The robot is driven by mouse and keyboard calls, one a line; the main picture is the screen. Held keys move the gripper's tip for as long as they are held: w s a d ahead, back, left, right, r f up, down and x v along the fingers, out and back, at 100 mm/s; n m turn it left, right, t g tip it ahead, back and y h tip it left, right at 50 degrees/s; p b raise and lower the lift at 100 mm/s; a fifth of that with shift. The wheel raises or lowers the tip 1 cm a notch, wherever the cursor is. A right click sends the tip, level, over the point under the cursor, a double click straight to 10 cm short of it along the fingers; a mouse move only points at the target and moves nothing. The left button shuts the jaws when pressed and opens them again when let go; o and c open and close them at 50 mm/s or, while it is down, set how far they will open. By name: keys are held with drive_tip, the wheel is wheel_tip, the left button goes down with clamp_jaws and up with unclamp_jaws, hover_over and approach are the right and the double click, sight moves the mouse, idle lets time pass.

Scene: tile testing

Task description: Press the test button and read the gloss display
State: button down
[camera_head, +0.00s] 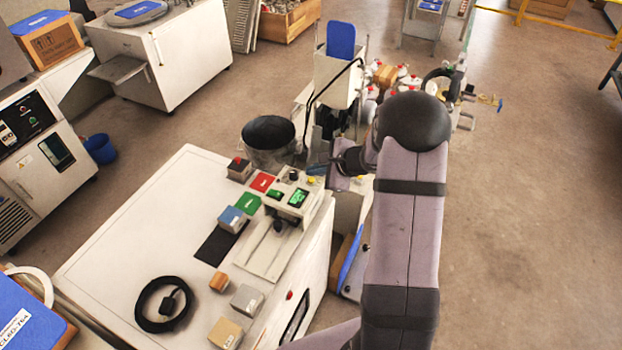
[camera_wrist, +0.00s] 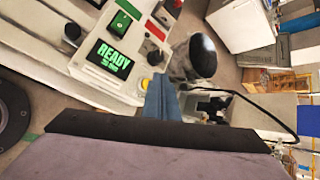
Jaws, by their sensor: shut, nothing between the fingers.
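The gloss tester (camera_head: 268,250) is a pale device on the white cabinet, with a lit green display (camera_head: 298,197). In the wrist view the display (camera_wrist: 110,60) reads READY in large letters, with smaller text below that I cannot read. A round yellow button (camera_wrist: 155,58) sits beside the display; it also shows in the head view (camera_head: 311,181). In the head view my arm partly hides the gripper (camera_head: 319,169).
The white cabinet top (camera_head: 130,230) holds a red tile (camera_head: 262,182), a green tile (camera_head: 248,203), a blue-topped block (camera_head: 232,218), a wooden block (camera_head: 219,282) and a black coiled cable (camera_head: 163,304). A black round-topped object (camera_head: 268,132) stands behind the tester.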

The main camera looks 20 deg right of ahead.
sight(315, 184)
drive_tip(key=shift+f+b, duration=0.9)
drive_tip(key=shift+b, duration=0.35)
idle(1.0)
idle(0.4)
drive_tip(key=shift+r+p, duration=0.55)
drive_tip(key=shift+r, duration=0.35)
wheel_tip(315, 184, up, 5)
drive_tip(key=p, duration=0.3)
idle(0.9)
